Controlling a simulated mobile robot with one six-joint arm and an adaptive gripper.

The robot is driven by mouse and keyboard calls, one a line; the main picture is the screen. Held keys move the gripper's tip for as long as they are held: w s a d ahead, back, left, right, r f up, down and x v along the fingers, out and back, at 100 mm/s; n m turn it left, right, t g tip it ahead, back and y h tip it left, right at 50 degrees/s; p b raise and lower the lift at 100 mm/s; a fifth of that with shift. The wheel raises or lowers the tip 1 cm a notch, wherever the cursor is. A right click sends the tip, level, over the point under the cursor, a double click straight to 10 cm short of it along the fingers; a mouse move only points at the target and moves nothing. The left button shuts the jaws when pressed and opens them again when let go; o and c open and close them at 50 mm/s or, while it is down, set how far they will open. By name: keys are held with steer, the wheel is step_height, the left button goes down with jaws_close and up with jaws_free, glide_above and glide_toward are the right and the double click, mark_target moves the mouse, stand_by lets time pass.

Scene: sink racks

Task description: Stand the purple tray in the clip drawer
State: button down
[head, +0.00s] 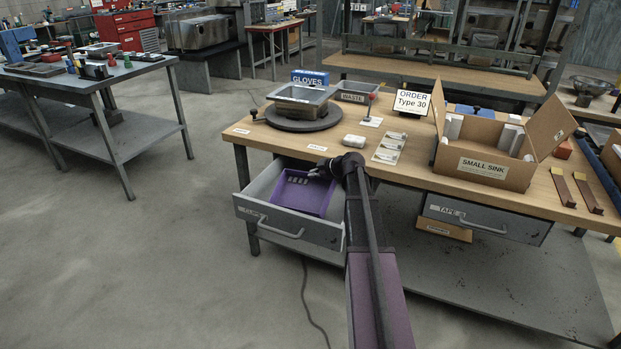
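The purple tray (311,201) shows within the opening of the pulled-out grey clip drawer (290,233) on the left of the bench.
The wooden bench top (400,205) holds a dark turntable (303,122) with a grey sink, an open SMALL SINK box (484,165) and a pale clip rack (388,149). A TAPE drawer (487,217) is at the right. The floor left of the open drawer is clear.

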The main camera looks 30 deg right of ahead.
steer(key=shift+f, duration=0.1)
steer(key=c, duration=0.8)
jaws_free()
steer(key=shift+r, duration=0.2)
steer(key=shift+s+d+r, duration=0.1)
steer(key=shift+s+r, duration=0.1)
steer(key=p+v, duration=0.6)
steer(key=v, duration=0.5)
steer(key=shift+s+p, duration=0.2)
steer(key=shift+p, duration=0.15)
